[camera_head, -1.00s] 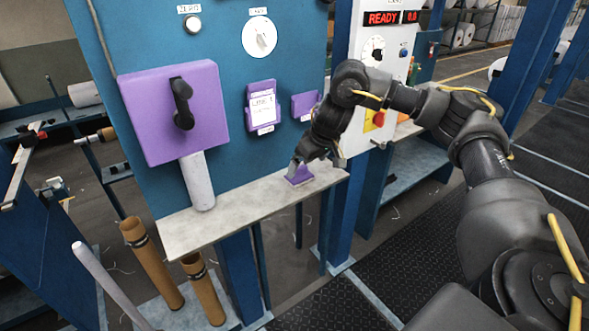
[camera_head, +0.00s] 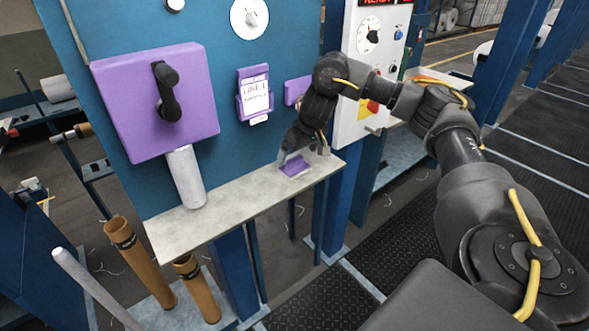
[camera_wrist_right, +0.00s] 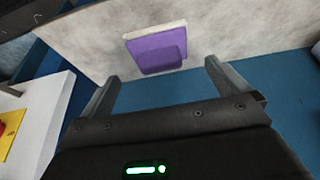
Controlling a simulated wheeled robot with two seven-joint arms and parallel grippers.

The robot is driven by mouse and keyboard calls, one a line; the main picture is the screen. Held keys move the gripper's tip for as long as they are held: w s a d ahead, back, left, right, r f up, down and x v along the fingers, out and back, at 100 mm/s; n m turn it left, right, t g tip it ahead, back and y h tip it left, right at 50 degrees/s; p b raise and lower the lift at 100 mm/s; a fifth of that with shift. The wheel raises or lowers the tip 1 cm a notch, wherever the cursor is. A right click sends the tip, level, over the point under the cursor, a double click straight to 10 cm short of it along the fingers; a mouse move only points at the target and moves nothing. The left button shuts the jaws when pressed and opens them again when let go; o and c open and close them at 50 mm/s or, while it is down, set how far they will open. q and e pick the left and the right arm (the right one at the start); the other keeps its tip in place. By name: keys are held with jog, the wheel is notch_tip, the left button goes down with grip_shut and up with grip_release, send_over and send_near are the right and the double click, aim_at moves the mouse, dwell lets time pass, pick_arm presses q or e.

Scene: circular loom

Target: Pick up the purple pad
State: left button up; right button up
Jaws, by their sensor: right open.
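The purple pad (camera_head: 295,167) lies on the pale shelf (camera_head: 215,207), near its right end. In the right wrist view the purple pad (camera_wrist_right: 157,50) has a pale edge and lies beyond the fingertips, roughly between their lines. My right gripper (camera_head: 297,157) is over the shelf at the pad, and part of it hides behind its own wrist. In the right wrist view my right gripper (camera_wrist_right: 162,72) is open, with nothing between its fingers. My left gripper is not in view.
A teal panel (camera_head: 215,60) rises behind the shelf. It carries a purple box with a black handset (camera_head: 165,92) and a purple card holder (camera_head: 254,100). A white roll (camera_head: 185,177) stands on the shelf's left. A white control box (camera_head: 362,60) is at the right.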

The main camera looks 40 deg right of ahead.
aim_at(296, 158)
jog(key=shift+f, duration=0.25)
jog(key=x, duration=0.4)
jog(key=shift+w+d+f, duration=0.1)
jog(key=shift+w+f, duration=0.05)
jog(key=shift+f, duration=0.15)
jog(key=shift+c, duration=0.6)
jog(key=c, duration=0.8)
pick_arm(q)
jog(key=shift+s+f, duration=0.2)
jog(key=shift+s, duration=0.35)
pick_arm(e)
jog(key=shift+r, duration=0.15)
